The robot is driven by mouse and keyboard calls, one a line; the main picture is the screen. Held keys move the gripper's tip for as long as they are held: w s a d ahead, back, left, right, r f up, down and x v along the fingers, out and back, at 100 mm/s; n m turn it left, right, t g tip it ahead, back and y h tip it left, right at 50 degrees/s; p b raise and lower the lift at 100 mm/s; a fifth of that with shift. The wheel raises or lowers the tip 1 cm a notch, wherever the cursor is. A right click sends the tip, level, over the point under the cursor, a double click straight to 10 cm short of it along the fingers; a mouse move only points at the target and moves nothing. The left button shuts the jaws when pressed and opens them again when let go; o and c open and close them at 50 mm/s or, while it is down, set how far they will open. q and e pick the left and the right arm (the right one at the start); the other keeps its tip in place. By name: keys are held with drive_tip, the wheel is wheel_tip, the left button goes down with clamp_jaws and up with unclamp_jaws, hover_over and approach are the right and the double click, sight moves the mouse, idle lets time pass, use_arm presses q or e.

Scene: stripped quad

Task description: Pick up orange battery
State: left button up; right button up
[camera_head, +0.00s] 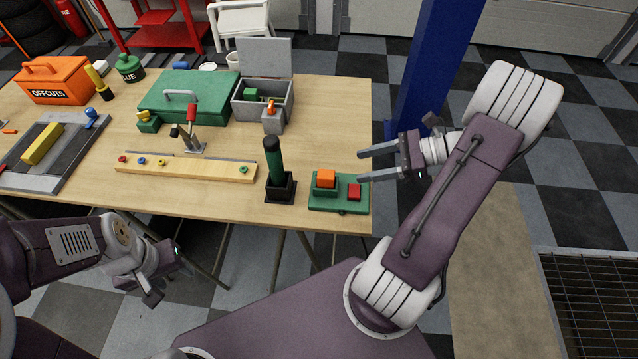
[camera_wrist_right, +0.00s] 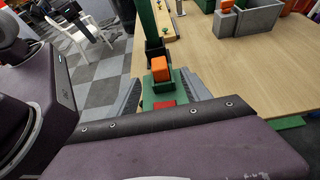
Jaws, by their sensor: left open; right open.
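The orange battery (camera_head: 326,178) is a small orange block. It stands upright in a dark green holder on the left part of a green base plate (camera_head: 322,206), near the table's front right corner. A red block (camera_head: 354,192) sits beside it on the plate. My right gripper (camera_head: 361,167) is open and empty, just right of the battery with its fingers pointing left towards it. In the right wrist view the battery (camera_wrist_right: 160,69) shows ahead, roughly between the two grey fingers (camera_wrist_right: 160,92). My left gripper (camera_head: 164,284) is open and empty, low in front of the table.
A dark green cylinder in a black stand (camera_head: 280,184) is close left of the base plate. A wooden strip with coloured rings (camera_head: 200,172), a green case (camera_head: 190,105) and a grey bin (camera_head: 262,100) lie further off. A blue post (camera_head: 430,65) rises behind my right arm.

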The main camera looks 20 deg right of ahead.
sight(328, 174)
drive_tip(key=x, duration=0.8)
drive_tip(key=shift+a+f, duration=0.15)
drive_tip(key=shift+a, duration=0.25)
clamp_jaws()
